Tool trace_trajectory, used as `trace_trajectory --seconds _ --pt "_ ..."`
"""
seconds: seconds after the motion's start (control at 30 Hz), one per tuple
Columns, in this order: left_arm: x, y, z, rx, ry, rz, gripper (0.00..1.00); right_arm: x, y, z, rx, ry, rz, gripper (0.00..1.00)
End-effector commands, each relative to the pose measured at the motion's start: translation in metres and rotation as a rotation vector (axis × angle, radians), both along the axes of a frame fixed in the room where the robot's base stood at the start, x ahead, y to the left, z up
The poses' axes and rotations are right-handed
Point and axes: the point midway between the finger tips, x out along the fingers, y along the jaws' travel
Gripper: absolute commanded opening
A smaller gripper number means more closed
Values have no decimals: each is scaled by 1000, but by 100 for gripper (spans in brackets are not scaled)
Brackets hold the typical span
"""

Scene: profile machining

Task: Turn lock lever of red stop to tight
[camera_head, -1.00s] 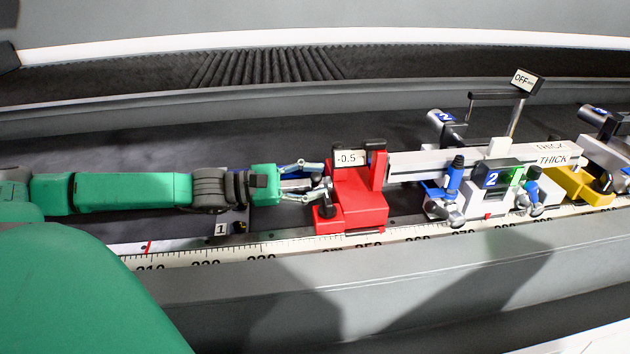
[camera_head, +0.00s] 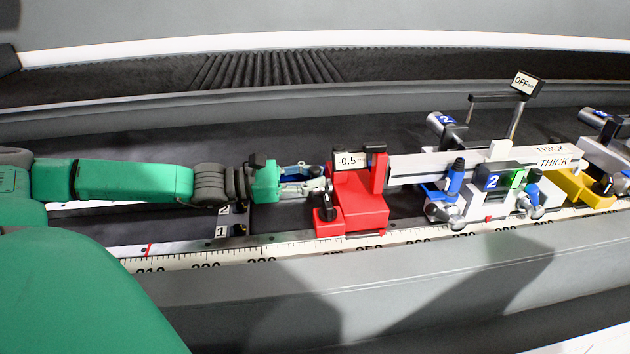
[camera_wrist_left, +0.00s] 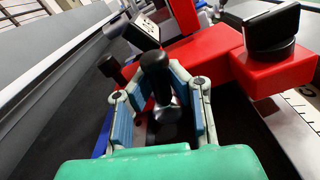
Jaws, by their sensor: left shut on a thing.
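The red stop (camera_head: 362,207) sits on the rail with a "-0.5" tag (camera_head: 347,160) on top. It also shows in the wrist view (camera_wrist_left: 270,68). My left gripper (camera_head: 326,185) is at the left side of the stop. In the wrist view its fingers (camera_wrist_left: 157,72) stand on either side of a black-knobbed lever (camera_wrist_left: 156,66) with a metal base, and are shut on it. My right gripper is not in view.
A ruler (camera_head: 290,246) runs along the rail in front. A white profile labelled THICK (camera_head: 480,162) extends right from the stop. Right of the stop stand a clamp unit marked 2 (camera_head: 490,183) and a yellow block (camera_head: 580,187). A black knob (camera_head: 326,214) is close below my fingers.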

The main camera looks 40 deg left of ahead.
Motion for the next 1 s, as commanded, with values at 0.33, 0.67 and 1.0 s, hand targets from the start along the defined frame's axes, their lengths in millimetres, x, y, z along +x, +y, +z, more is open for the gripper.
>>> trace_trajectory --seconds 0.33,0.67,1.0 --pt "10 12 3 -255 203 1 0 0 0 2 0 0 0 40" --pt "19 24 0 -502 396 2 0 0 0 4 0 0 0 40" --pt "27 34 -6 -742 584 3 0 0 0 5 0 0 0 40"
